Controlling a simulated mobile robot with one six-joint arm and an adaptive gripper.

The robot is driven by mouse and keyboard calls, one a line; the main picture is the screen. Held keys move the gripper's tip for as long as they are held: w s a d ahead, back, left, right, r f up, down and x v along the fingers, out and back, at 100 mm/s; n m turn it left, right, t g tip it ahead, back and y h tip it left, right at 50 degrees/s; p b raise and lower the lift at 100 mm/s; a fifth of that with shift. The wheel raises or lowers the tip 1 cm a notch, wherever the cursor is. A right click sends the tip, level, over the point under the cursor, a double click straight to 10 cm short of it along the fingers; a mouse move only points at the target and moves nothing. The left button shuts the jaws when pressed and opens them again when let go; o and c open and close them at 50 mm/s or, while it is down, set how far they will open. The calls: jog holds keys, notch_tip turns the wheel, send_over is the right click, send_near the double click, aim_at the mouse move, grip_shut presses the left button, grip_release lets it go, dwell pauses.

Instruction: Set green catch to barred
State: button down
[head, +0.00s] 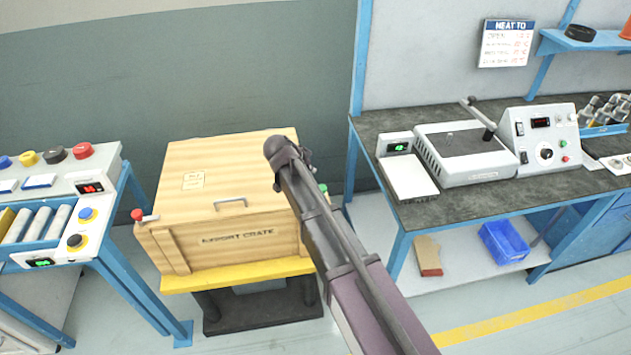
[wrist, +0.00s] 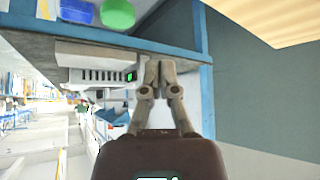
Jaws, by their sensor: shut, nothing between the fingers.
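The green catch (head: 323,188) shows as a small green knob at the right front corner of the wooden crate (head: 218,205) in the head view. My arm crosses in front of that corner and hides most of the catch, so its setting cannot be told. A red catch (head: 138,214) with a short lever sits at the crate's left front corner. In the wrist view my gripper (wrist: 157,75) is shut and empty, with no contact visible at its fingertips. A green round thing (wrist: 117,14) is at the wrist view's top; I cannot tell what it is.
The crate stands on a yellow-topped stand (head: 240,277). A workbench (head: 440,210) with instruments is at the right, and a control bench (head: 85,240) with coloured buttons at the left. A blue bin (head: 503,243) sits on the lower shelf. Floor shows between the benches.

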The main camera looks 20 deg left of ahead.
jog(key=shift+f, duration=0.1)
notch_tip(320, 180, down, 8)
jog(key=w+b, duration=0.2)
jog(key=b, duration=0.5)
jog(key=shift+d+r+b, duration=0.2)
jog(key=shift+d+b, duration=0.2)
jog(key=shift+d, duration=0.05)
jog(key=shift+a, duration=0.1)
dwell(0.4)
